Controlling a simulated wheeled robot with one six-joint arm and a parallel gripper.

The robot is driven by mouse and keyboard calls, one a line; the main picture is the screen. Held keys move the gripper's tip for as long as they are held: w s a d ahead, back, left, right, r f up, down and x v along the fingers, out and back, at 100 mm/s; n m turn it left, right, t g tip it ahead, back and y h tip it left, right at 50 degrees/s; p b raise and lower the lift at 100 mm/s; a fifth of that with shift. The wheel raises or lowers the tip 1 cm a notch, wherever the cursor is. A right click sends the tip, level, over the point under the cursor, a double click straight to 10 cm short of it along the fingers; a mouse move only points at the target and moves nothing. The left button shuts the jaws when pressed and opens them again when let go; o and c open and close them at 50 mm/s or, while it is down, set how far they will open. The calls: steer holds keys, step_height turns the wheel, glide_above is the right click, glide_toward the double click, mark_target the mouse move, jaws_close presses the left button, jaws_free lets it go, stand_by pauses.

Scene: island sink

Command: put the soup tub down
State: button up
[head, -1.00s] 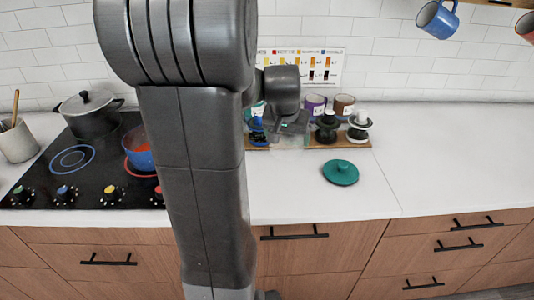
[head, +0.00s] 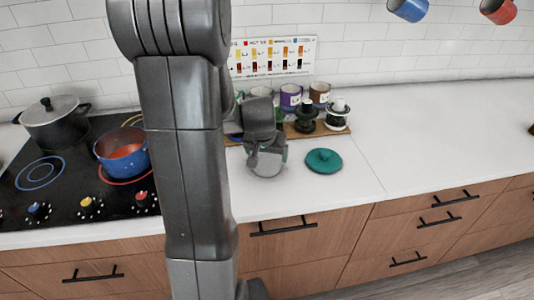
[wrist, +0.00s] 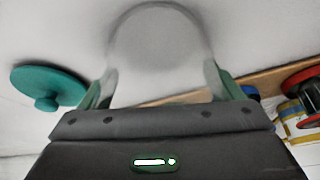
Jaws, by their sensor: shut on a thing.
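The soup tub (wrist: 160,45) is pale and round, seen between my fingers in the wrist view. My gripper (wrist: 158,90) is shut on it, one green-edged finger on each side. In the head view my gripper (head: 266,162) is over the white counter, left of the teal lid, and the tub is hard to make out there. I cannot tell whether the tub touches the counter. The round teal lid (head: 323,160) with a knob lies on the counter; it also shows at the left in the wrist view (wrist: 48,88).
A wooden board (head: 300,132) with mugs and dark-and-white stacked items stands behind my gripper by the wall. The black stove (head: 70,180) at left bears a grey lidded pot (head: 55,122) and a blue pot (head: 122,160). The counter to the right (head: 440,135) is clear.

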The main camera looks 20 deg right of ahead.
steer(key=shift+f+b, duration=0.2)
steer(key=shift+b, duration=0.1)
steer(key=o, duration=0.9)
steer(key=shift+r, duration=0.1)
steer(key=shift+s+r+p, duration=0.1)
steer(key=shift+r+p, duration=0.2)
steer(key=shift+r, duration=0.3)
steer(key=v, duration=1.1)
steer(key=shift+s+a, duration=0.1)
steer(key=shift+a, duration=0.05)
